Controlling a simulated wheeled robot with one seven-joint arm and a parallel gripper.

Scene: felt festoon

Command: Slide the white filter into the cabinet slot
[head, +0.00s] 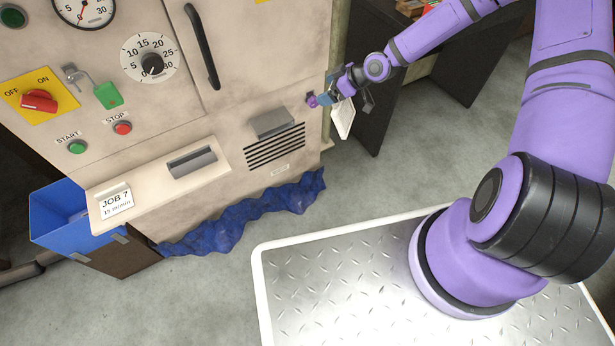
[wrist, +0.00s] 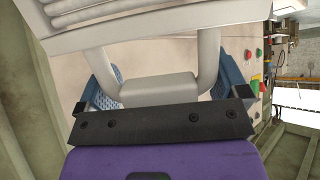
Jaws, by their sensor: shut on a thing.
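My gripper (head: 328,96) is beside the right edge of the beige cabinet (head: 225,105), shut on the white filter (head: 344,118). The filter hangs tilted to the right of the cabinet front, outside it. In the wrist view, the blue fingers stand on either side of the filter's pale handle (wrist: 158,90). The ribbed filter (wrist: 150,14) fills the top of that view. On the cabinet front, a grey boxy fitting (head: 273,122) sits above dark louvres (head: 275,148). Another grey recessed fitting (head: 191,162) is in the ledge. I cannot tell which is the slot.
A dark desk (head: 385,100) stands behind the filter. Blue crumpled cloth (head: 250,212) lies along the cabinet's foot. A blue bin (head: 60,215) is at the left. A metal-topped platform (head: 340,285) is in front. Grey floor between is clear.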

